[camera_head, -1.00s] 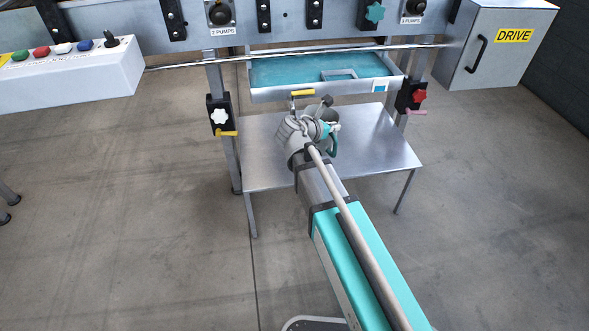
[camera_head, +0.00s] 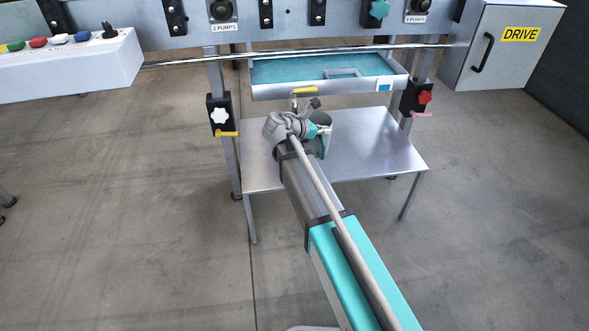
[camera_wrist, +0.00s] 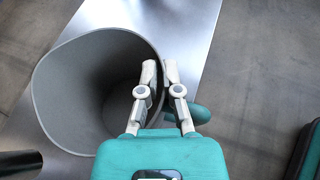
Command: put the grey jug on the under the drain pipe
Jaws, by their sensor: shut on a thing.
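The grey jug (camera_wrist: 75,95) fills the left of the wrist view, its wide round mouth facing the camera. My gripper (camera_wrist: 161,68) is shut on the right side of its rim, one finger inside and one outside. In the head view the jug (camera_head: 323,118) shows as a small dark grey round shape, partly hidden by my wrist. The drain pipe (camera_head: 295,102), with a yellow handle (camera_head: 304,90), hangs below the tray's front, just beyond my wrist. The jug is over the low metal table; whether it touches the top I cannot tell.
The low metal table (camera_head: 375,150) has a bare top to the right of my wrist. A blue-floored tray (camera_head: 290,70) overhangs its back. Frame posts with a white knob (camera_head: 219,115) and a red knob (camera_head: 425,97) stand on either side.

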